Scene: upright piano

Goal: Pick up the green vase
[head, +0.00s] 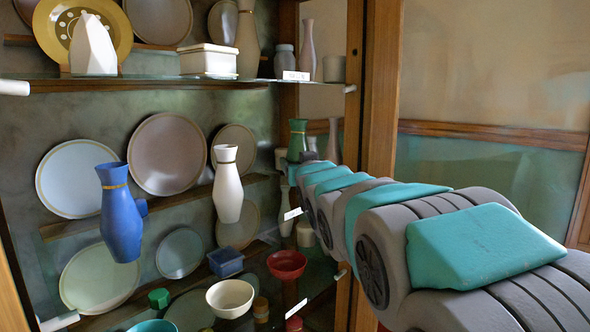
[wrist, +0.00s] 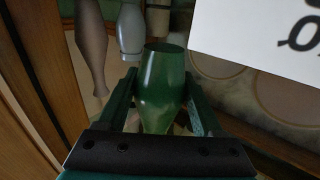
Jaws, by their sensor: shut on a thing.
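The green vase (head: 297,139) shows in the head view at the right side of the cabinet, just beyond the far end of my arm. It has a flared top, and its lower part is hidden. In the wrist view the green vase (wrist: 161,85) stands between the two dark green fingers of my gripper (wrist: 161,80), which are shut on it from both sides. The vase's base is hidden by the gripper body. In the head view the gripper is mostly hidden by the arm.
A blue vase (head: 121,215) and a white vase (head: 228,187) are to the left. A glass shelf (head: 140,83) with crockery runs above. A wooden cabinet post (head: 380,100) stands close beside my arm. A white lettered card (wrist: 260,40) is near the gripper.

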